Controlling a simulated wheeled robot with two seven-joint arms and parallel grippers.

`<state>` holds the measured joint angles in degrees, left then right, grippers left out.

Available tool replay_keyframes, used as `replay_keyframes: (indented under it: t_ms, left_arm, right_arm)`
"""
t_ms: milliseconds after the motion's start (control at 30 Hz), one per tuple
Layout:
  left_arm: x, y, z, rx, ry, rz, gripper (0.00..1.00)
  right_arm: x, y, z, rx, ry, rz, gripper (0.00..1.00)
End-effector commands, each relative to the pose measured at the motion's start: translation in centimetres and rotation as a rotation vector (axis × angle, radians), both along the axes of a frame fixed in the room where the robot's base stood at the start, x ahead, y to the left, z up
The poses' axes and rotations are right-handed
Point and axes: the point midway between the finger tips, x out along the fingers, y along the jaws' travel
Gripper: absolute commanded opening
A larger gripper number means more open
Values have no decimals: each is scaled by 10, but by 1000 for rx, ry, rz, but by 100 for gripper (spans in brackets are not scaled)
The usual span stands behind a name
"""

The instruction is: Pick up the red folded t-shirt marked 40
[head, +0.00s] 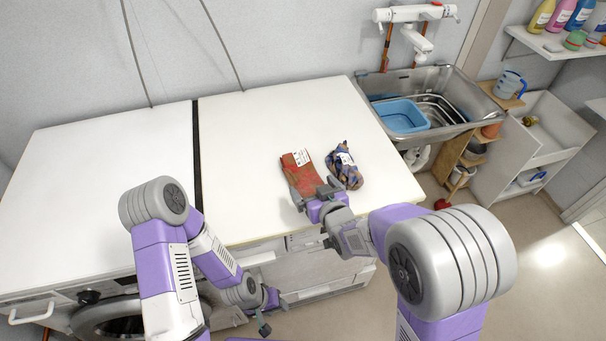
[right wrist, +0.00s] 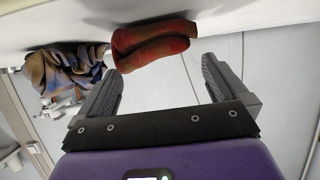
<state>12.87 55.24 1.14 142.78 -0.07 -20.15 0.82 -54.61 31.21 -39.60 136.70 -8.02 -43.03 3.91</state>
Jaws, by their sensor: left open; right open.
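The red folded t-shirt (head: 300,168) lies on the white worktop near its front edge, with a white label on top; the number cannot be read. In the right wrist view the red t-shirt (right wrist: 152,42) shows just beyond the fingertips, between their lines. My right gripper (head: 317,189) is open at the near end of the t-shirt, with nothing between its fingers; they also show in the right wrist view (right wrist: 160,72). Whether a finger touches the cloth cannot be told. My left gripper (head: 267,311) is open, low in front of the machines, away from the t-shirt.
A blue and orange patterned cloth (head: 344,165) with a label lies just right of the t-shirt; it also shows in the right wrist view (right wrist: 62,72). A sink (head: 455,82) with a blue basin (head: 401,116) stands beyond. The worktop's left side (head: 110,190) is clear.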

Motion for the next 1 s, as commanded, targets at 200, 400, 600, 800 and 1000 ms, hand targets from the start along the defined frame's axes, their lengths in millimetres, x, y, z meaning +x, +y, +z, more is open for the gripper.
replay_keyframes:
  t_ms: [200,400,600,800,1000]
  left_arm:
    - [1,0,-11,0,-1,0,44]
    - [1,0,-14,0,-1,0,44]
    - [1,0,-13,0,-1,0,44]
    - [1,0,-13,0,-1,0,44]
    - [1,0,-13,0,-1,0,44]
  right_arm:
    - [25,11,-18,-5,0,0,100]
    - [40,17,-22,-1,2,-1,100]
    - [40,18,-22,-1,3,-1,100]
    - [40,18,-22,0,2,-1,72]
    - [40,18,-21,0,1,0,59]
